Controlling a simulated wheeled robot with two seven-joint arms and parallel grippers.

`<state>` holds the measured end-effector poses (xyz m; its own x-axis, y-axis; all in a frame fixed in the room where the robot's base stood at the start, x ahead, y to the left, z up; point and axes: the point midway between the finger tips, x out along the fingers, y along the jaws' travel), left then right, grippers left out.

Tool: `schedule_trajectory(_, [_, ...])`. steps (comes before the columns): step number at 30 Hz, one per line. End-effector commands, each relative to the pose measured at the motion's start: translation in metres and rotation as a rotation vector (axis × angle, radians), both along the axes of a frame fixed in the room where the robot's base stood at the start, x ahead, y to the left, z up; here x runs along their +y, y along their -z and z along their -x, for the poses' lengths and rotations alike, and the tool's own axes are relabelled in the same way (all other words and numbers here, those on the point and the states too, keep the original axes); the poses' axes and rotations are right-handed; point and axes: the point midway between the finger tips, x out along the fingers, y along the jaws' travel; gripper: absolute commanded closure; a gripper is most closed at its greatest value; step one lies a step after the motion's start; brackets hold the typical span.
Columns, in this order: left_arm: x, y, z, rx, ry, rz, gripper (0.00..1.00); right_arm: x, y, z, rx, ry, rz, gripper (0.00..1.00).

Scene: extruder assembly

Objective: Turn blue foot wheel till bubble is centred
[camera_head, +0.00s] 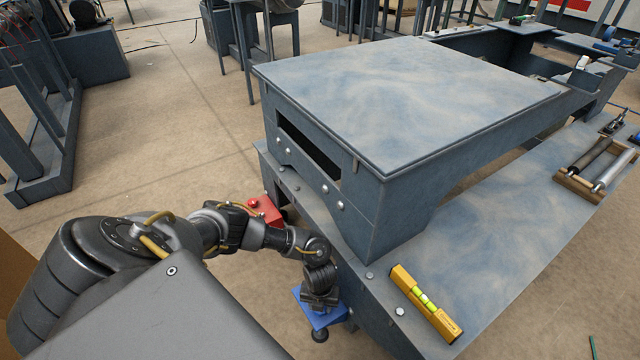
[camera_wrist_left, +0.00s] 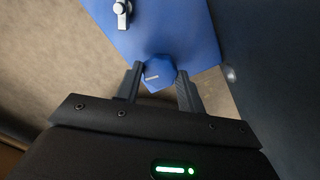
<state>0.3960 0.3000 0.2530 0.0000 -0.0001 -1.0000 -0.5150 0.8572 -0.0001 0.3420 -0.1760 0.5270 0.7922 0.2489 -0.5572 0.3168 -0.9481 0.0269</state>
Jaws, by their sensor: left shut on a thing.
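The blue foot wheel (camera_wrist_left: 158,74) is a small blue knob with a pale mark, between the fingers of my left gripper (camera_wrist_left: 159,82) in the left wrist view. The gripper is shut on it. A blue foot plate (camera_wrist_left: 180,30) lies just beyond the wheel; it also shows in the head view (camera_head: 312,311), below my left gripper (camera_head: 320,299), which hides the wheel there. A yellow spirit level (camera_head: 407,281) lies on the machine's base ledge, with a green vial (camera_head: 425,300). The bubble's position is too small to tell. My right gripper is out of view.
A red foot block (camera_head: 266,211) sits at the machine's left corner near my left forearm. The grey-blue machine frame (camera_head: 400,210) stands right of my arm. A wooden tray with rollers (camera_head: 595,165) lies on the base at the right. Bolt heads stud the ledge.

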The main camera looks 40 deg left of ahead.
Motion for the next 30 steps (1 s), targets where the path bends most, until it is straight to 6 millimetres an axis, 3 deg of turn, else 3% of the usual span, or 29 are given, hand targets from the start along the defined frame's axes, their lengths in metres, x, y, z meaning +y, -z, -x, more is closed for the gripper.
schedule_trajectory(3, [0.001, 0.000, 0.000, 0.001, -0.003, -0.002, 0.78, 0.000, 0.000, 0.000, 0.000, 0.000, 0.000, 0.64])
schedule_trajectory(4, [0.001, 0.000, 0.001, 0.001, -0.004, -0.002, 0.59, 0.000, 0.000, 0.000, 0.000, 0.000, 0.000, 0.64])
schedule_trajectory(7, [0.001, 0.000, 0.000, 0.001, -0.005, -0.002, 0.46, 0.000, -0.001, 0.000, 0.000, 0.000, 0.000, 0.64])
schedule_trajectory(23, [0.000, -0.001, 0.000, 0.000, -0.013, 0.000, 0.45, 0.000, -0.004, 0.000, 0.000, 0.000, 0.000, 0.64])
schedule_trajectory(26, [0.000, -0.007, 0.002, 0.004, -0.130, 0.000, 0.45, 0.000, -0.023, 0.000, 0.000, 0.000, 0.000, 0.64])
schedule_trajectory(30, [-0.001, -0.011, 0.003, 0.006, -0.489, -0.001, 0.45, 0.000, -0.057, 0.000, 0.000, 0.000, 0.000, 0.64])
